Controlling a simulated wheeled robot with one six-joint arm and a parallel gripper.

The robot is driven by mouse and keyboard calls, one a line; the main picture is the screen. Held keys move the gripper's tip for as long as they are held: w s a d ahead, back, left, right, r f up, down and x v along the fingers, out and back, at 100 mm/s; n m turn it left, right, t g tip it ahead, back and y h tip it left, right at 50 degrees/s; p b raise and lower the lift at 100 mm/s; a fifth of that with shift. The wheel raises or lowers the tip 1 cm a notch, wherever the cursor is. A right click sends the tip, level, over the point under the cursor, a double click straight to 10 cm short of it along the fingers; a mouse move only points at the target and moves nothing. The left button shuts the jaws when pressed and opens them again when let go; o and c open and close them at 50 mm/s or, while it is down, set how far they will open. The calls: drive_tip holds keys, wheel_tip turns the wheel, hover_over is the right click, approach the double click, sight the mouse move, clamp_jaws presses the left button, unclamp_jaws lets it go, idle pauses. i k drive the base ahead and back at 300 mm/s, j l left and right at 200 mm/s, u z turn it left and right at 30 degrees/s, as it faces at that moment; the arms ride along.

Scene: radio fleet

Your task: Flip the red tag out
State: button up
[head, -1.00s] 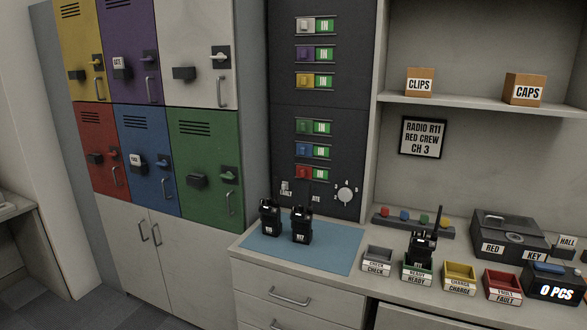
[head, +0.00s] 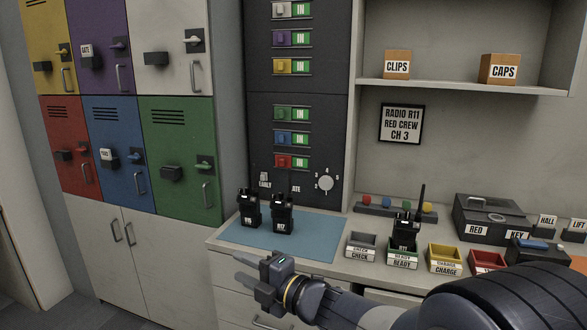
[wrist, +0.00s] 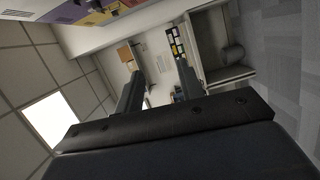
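The red tag (head: 283,162) is a small red slider in the lowest row of the dark tag panel (head: 302,87). A green-and-white "IN" label (head: 301,162) shows at its right. The other rows above also show "IN". My gripper (head: 245,270) is in front of the counter's front edge, below and to the left of the red tag and well apart from it. In the wrist view its two fingers (wrist: 159,68) are spread with nothing between them. I cannot make out the red tag in the wrist view.
Two radios (head: 281,214) stand on the blue mat (head: 310,240) below the panel. A dial (head: 325,183) and an "EARLY" switch (head: 264,178) sit under the tags. Small bins, a radio with a tall antenna and a black key box (head: 490,214) stand to the right. Lockers are at the left.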

sight(281, 160)
drive_tip(key=i+j+z, duration=0.2)
drive_tip(key=z, duration=0.3)
drive_tip(key=i+j+z, duration=0.35)
drive_tip(key=z, duration=0.15)
drive_tip(key=i+j, duration=0.15)
drive_tip(key=j, duration=0.2)
drive_tip(key=i+j+z, duration=0.1)
drive_tip(key=i+j, duration=0.25)
drive_tip(key=j, duration=0.3)
drive_tip(key=i+j, duration=0.15)
drive_tip(key=j, duration=0.2)
drive_tip(key=i+z, duration=0.05)
